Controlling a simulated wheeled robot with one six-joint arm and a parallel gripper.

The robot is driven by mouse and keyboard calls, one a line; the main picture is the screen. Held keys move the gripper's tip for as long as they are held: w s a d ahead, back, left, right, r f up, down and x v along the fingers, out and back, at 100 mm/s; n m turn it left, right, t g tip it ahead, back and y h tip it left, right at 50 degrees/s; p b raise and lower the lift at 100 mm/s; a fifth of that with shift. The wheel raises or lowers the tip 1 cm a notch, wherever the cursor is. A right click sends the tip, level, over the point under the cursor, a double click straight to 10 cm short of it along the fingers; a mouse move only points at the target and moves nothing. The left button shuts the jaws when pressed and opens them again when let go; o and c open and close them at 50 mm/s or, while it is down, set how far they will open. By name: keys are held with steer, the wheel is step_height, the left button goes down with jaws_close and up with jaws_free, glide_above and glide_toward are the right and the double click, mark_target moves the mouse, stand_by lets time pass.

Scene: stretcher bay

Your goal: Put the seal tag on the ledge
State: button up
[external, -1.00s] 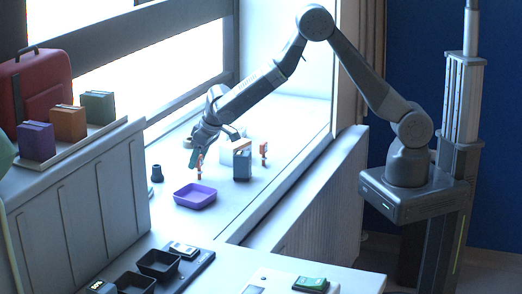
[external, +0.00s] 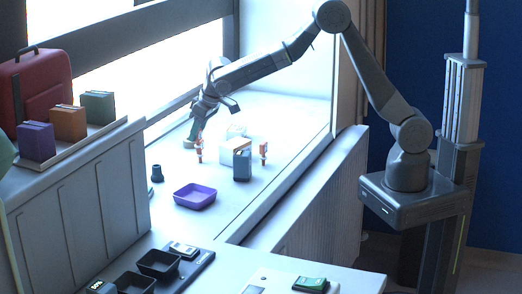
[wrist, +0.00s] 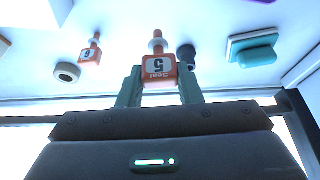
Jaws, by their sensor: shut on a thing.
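The seal tag (wrist: 157,66) is orange with a white label reading "5" and "Seal", and has a thin white and orange stem. In the wrist view it sits between the two teal fingers of my gripper (wrist: 160,86), which are shut on it. In the external view my gripper (external: 196,138) is over the back left of the white window ledge (external: 285,118), with the tag (external: 199,150) at its fingertips. I cannot tell whether the tag touches the surface. A second orange tag (wrist: 89,54), marked "6", stands apart; it also shows in the external view (external: 263,148).
A purple tray (external: 195,196), a dark plug (external: 157,173) and a dark grey box (external: 242,165) stand nearby on the ledge. A teal block (wrist: 255,52) and a round ring (wrist: 67,72) show in the wrist view. The ledge's right side is clear.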

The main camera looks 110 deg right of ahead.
steer(key=shift+a+r, duration=0.1)
steer(key=shift+r, duration=0.65)
steer(key=w+a+r+n+y, duration=0.1)
steer(key=w+a+n, duration=0.15)
steer(key=a, duration=1.05)
steer(key=w+a+n+t+y, duration=0.1)
steer(key=w+a+n, duration=0.15)
steer(key=a, duration=0.95)
steer(key=w+a+r+n+y, duration=0.15)
steer(key=a+n, duration=0.25)
steer(key=a, duration=0.9)
steer(key=s+a+r+n+y, duration=0.1)
steer(key=s+a+n, duration=0.3)
steer(key=a, duration=0.7)
steer(key=s+a+n+g+y, duration=0.1)
steer(key=s+a, duration=0.5)
steer(key=a, duration=0.6)
steer(key=s+a+r+n+y, duration=0.1)
steer(key=s+a+n, duration=0.3)
steer(key=a, duration=0.7)
steer(key=shift+m, duration=0.3)
steer(key=shift+s+a+f+p, duration=0.1)
steer(key=shift+s+f+p, duration=0.15)
steer(key=shift+f, duration=1.5)
steer(key=shift+s+a+f+p, duration=0.1)
steer(key=shift+s+f+p, duration=0.2)
steer(key=shift+f, duration=1.45)
steer(key=shift+s+a+f+p, duration=0.1)
steer(key=shift+s+f, duration=0.25)
steer(key=shift+f, duration=1.4)
